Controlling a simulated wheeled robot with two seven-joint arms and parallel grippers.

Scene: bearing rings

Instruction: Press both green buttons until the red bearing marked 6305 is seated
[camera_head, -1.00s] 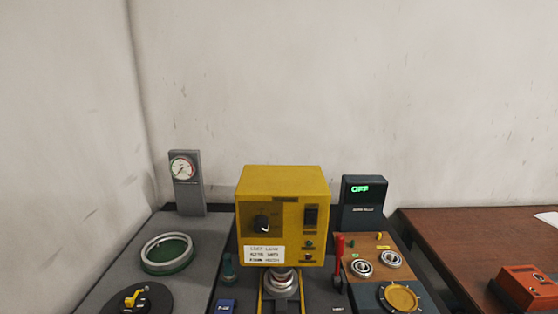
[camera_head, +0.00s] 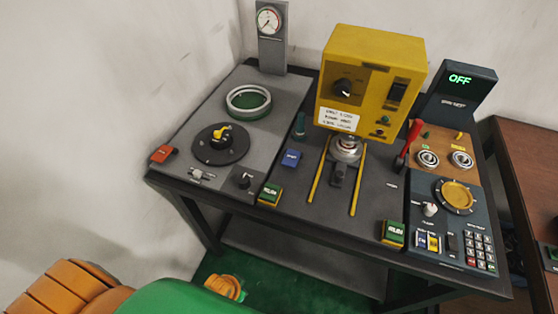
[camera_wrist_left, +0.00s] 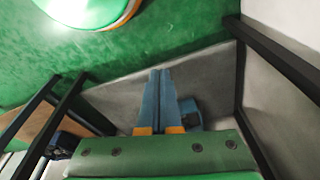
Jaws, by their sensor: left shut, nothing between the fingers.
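Two green buttons stand along the bench's front: one left of the press rails (camera_head: 270,193), one right of them (camera_head: 393,233). The yellow press (camera_head: 372,75) stands at the back middle. A silvery ring-shaped part (camera_head: 345,149) sits beneath it between the rails; I see no red on it and cannot read a marking. Two silver bearings, left (camera_head: 428,159) and right (camera_head: 460,159), lie on a wooden board. My left gripper (camera_wrist_left: 160,75) shows in the left wrist view, shut and empty, below bench level. My right gripper is not in view.
A red-handled lever (camera_head: 409,143) rises right of the press. A dark dial (camera_head: 222,144) and a green-centred ring (camera_head: 248,101) are on the left. A display (camera_head: 460,80) reads OFF. A keypad (camera_head: 480,249) is at the front right. The floor before the bench is open.

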